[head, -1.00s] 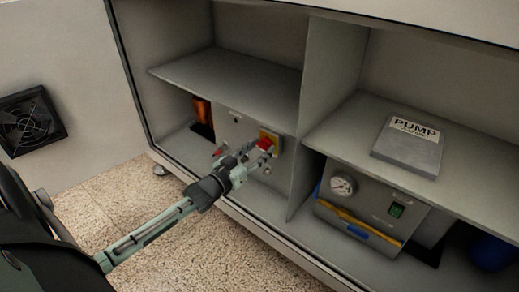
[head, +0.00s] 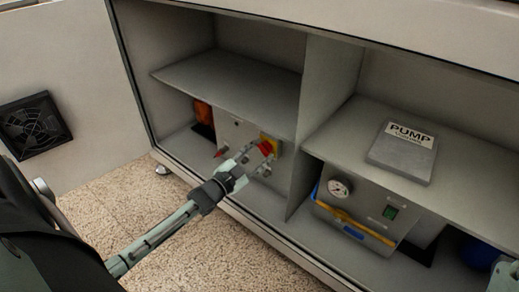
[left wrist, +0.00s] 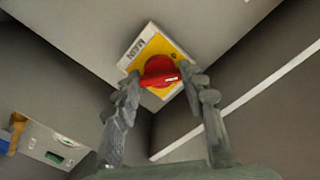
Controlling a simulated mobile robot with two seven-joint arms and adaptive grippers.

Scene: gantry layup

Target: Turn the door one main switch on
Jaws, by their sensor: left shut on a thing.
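The main switch is a red rotary knob (head: 266,148) on a yellow plate (head: 277,146), on the front of a grey box in the left bay of the open cabinet. In the left wrist view the knob (left wrist: 160,71) sits on its yellow plate (left wrist: 178,92), with a white label (left wrist: 137,45) reading MAIN beside it. My left gripper (head: 257,158) has its fingers on either side of the knob and is shut on it. In the left wrist view the fingertips partly cover the plate's edges.
A shelf (head: 230,80) lies above the switch box. In the right bay stand a pump unit (head: 360,215) with a gauge (head: 339,188) and green switch, and a grey PUMP block (head: 402,158) on a shelf. A fan grille (head: 34,125) is at left. Speckled floor is clear in front.

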